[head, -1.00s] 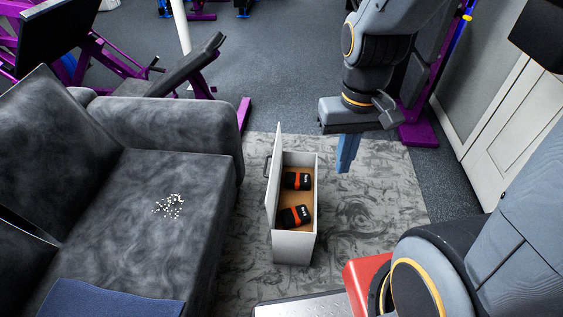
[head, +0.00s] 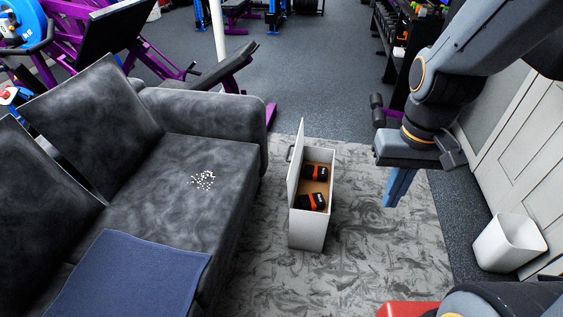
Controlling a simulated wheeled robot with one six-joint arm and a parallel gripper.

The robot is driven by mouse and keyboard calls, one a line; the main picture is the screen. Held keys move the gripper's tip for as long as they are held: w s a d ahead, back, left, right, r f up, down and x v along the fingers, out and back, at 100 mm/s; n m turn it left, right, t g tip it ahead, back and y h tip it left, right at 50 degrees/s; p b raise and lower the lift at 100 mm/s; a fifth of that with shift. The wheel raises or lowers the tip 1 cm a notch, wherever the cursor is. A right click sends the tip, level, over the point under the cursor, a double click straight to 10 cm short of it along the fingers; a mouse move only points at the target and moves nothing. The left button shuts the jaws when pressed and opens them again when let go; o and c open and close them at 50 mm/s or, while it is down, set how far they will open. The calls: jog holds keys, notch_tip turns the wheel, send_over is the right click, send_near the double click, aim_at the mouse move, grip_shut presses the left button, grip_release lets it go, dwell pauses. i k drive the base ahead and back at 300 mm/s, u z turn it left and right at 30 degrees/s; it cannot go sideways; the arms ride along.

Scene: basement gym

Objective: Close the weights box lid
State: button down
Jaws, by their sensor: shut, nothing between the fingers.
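The weights box (head: 308,231) is a narrow white box standing on the patterned rug beside the sofa. Its lid (head: 295,162) is open, standing up along the left side, with a dark handle on its outer face. Two black-and-orange weights (head: 311,201) lie inside on a brown bottom. My gripper (head: 398,188) hangs to the right of the box, pointing down, with its blue fingers shut and empty. It is apart from the box and the lid.
A dark grey sofa (head: 185,160) with white crumbs (head: 203,180) and a blue towel (head: 130,275) stands close on the left. A white bin (head: 509,243) is at the right by the wall. Purple gym equipment stands behind. The rug (head: 365,260) in front is clear.

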aim_at(291, 181)
jog(key=u, duration=0.55)
jog(key=i, duration=0.95)
jog(key=z, duration=0.05)
